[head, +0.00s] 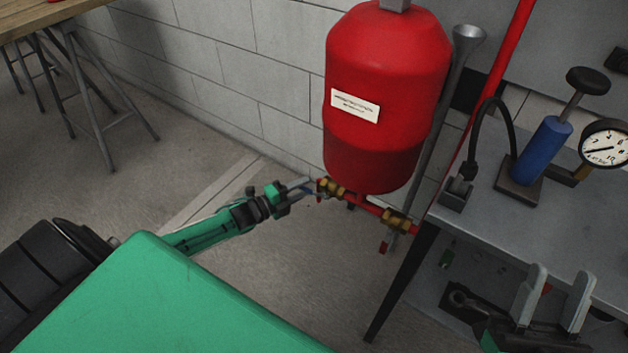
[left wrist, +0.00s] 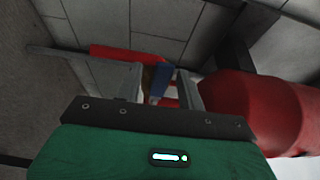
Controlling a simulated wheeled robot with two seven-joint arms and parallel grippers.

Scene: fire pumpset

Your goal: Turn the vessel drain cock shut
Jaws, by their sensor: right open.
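The red vessel (head: 385,90) hangs by the wall, with a red pipe (head: 368,205) below it. A brass cock (head: 331,188) sits at the pipe's left end. Its small blue lever shows in the left wrist view (left wrist: 162,80), between my left fingers. My left gripper (head: 304,187) is at this cock, its fingers apart on either side of the lever; the left wrist view also shows the gripper (left wrist: 160,82). Contact with the lever cannot be told. My right gripper (head: 557,278) is open and empty at the lower right, away from the cock.
A second brass valve (head: 397,221) sits further right on the pipe. A grey bench (head: 560,235) at right holds a blue hand pump (head: 541,150) and a gauge (head: 604,144). Open floor (head: 270,260) lies left of the bench.

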